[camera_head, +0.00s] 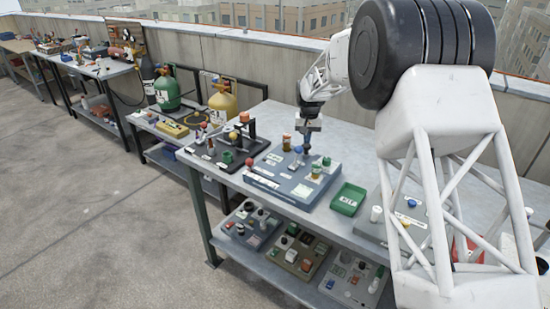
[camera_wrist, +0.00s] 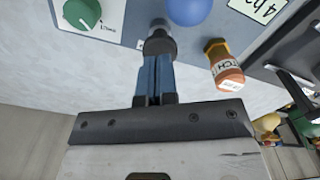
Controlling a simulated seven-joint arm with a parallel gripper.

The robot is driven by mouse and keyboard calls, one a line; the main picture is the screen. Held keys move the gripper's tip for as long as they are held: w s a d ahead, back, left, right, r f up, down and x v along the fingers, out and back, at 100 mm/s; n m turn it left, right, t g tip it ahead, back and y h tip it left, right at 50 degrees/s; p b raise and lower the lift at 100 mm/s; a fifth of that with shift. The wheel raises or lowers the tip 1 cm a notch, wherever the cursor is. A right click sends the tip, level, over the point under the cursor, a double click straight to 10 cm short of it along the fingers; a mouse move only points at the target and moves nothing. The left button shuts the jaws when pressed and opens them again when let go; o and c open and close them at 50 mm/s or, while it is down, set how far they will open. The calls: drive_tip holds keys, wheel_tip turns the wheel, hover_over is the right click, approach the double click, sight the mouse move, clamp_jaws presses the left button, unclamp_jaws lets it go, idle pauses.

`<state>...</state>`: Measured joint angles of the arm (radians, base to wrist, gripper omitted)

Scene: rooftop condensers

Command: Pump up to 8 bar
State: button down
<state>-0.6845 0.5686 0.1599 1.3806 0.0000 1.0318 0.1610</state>
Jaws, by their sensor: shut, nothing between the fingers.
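A blue-grey bench unit (camera_head: 285,188) with white labels lies on the bench, below my gripper (camera_head: 307,147). In the wrist view, my gripper's blue fingers (camera_wrist: 155,75) are together and empty. Their tips are at a dark grey round post (camera_wrist: 158,42) on the unit; I cannot tell whether they touch. A blue ball knob (camera_wrist: 188,10) is just beyond the post, and a green dial (camera_wrist: 82,13) is to the left. I cannot make out a pressure reading in either view.
An orange-capped bottle (camera_wrist: 225,65) stands close to the right of my fingers. A black frame with an orange knob (camera_head: 244,117) is left of the unit, and a green tray (camera_head: 348,199) is right. Several more units lie on the shelf below. Gas cylinders (camera_head: 222,103) stand farther left.

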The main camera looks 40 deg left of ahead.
drive_tip(key=shift+f, duration=1.75)
drive_tip(key=shift+r, duration=2.2)
drive_tip(key=shift+f, duration=2.2)
drive_tip(key=shift+r, duration=2.2)
